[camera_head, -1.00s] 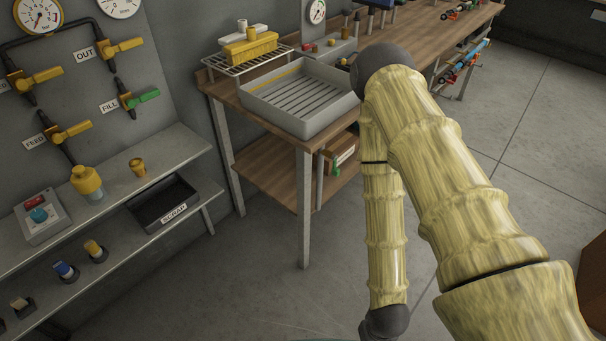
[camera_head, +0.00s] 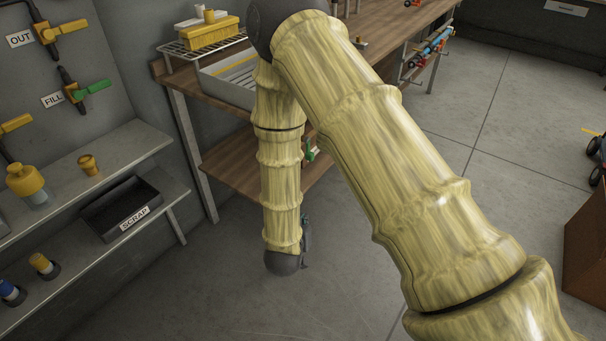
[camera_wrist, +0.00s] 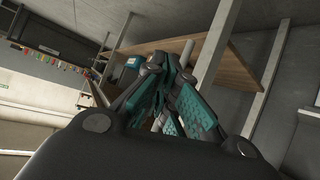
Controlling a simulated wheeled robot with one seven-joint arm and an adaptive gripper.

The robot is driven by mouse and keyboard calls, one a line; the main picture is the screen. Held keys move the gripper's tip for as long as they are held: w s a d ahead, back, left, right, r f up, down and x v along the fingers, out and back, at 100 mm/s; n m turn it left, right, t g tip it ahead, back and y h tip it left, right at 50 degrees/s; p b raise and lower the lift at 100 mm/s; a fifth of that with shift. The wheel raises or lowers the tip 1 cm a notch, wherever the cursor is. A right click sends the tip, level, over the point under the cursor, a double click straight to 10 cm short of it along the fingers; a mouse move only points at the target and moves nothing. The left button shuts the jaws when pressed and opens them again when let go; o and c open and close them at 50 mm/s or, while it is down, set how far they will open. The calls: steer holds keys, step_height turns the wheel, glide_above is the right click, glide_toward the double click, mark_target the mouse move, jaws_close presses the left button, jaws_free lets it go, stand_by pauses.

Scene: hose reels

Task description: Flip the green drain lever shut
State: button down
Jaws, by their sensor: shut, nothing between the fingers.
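A small green part (camera_head: 309,150), which looks like the drain lever, shows under the bench (camera_head: 231,167) just right of my arm. My arm covers much of that area, and I cannot tell the lever's angle. A grey pipe (camera_wrist: 187,52) shows beyond the fingers in the wrist view, below the wooden bench. My gripper (camera_wrist: 174,62) is shut and empty, with its teal pads angled together. In the head view my gripper (camera_head: 306,240) is mostly hidden behind my forearm, low and below the lever. No contact with the lever is visible.
A grey tray (camera_head: 218,88) sits on the bench, partly behind my arm. Another green lever (camera_head: 97,87), beside the FILL label, is on the left wall panel. A shelf with a black SCRAP bin (camera_head: 99,222) stands at left.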

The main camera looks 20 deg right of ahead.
steer(key=w+a+r+m+h+b, duration=0.3)
steer(key=r+h+b, duration=0.1)
steer(key=r, duration=0.2)
steer(key=w+a+r+m+t+h+b, duration=0.1)
steer(key=w+a+r+m+h+b, duration=0.2)
steer(key=r, duration=0.3)
steer(key=shift+a+h+b, duration=0.45)
steer(key=shift+h+b, duration=0.05)
steer(key=shift+h, duration=0.2)
steer(key=shift+w, duration=0.1)
steer(key=b+x, duration=0.2)
steer(key=x, duration=1.2)
steer(key=shift+d+f, duration=0.1)
steer(key=shift+f, duration=0.05)
